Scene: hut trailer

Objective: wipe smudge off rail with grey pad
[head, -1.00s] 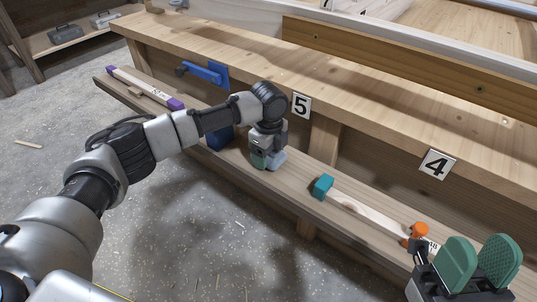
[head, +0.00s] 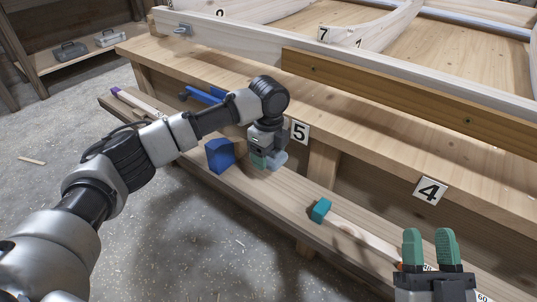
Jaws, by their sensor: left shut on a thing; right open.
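My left gripper (head: 259,157) is shut on a grey pad (head: 279,159), below the number 5 label and over the lower ledge of the bench. The pad is partly hidden by the fingers. It appears a little above the ledge, though the gap is hard to judge. My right gripper (head: 429,243) is open and empty at the lower right, its green fingers pointing up the picture. A long pale rail (head: 240,27) runs along the frame on top of the bench, with a brown board (head: 400,88) fixed along part of it. I can make out no smudge.
On the lower ledge (head: 255,190) are a blue block (head: 219,154), a teal-ended wooden strip (head: 352,230) and a purple-ended strip (head: 140,103). A blue clamp-like tool (head: 204,95) sits behind my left arm. Two grey toolboxes (head: 110,38) stand on a far shelf.

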